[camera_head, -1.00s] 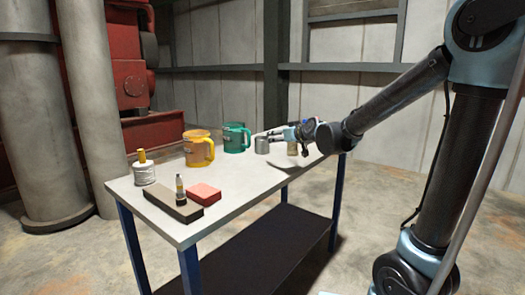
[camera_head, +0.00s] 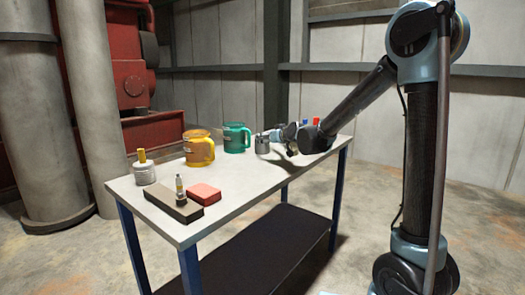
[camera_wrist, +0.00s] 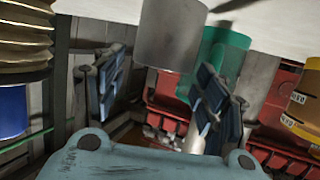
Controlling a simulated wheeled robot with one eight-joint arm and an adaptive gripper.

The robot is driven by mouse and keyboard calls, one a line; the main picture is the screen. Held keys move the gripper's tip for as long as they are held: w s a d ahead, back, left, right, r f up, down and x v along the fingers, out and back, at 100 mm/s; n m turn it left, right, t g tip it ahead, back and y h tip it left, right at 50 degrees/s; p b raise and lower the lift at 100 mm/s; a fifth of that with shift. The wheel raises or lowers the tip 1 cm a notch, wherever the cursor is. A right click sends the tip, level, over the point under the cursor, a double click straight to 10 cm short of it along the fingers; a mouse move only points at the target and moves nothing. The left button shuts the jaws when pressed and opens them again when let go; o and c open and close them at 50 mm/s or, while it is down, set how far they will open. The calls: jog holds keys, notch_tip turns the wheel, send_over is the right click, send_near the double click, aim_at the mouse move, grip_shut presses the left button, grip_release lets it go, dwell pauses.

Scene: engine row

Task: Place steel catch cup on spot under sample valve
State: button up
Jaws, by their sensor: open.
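The steel catch cup (camera_head: 262,145) stands on the workbench (camera_head: 235,184), right of the green mug. My gripper (camera_head: 274,136) is beside it on its right, at bench-top height. In the wrist view, which looks upside down, the grey cup (camera_wrist: 168,38) lies ahead between the two spread fingers of my gripper (camera_wrist: 163,75). The fingers are open and empty. Whether either finger touches the cup cannot be told. I cannot make out the sample valve or the spot under it.
An orange mug (camera_head: 199,149) and a green mug (camera_head: 236,138) stand left of the cup. A brass ridged object (camera_wrist: 25,35) and a blue one (camera_wrist: 12,112) are close to my gripper.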

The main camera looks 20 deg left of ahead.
jog(key=shift+x, duration=2.55)
jog(key=shift+s+f, duration=0.1)
jog(key=shift+f, duration=0.05)
jog(key=c, duration=0.8)
jog(key=shift+c, duration=0.2)
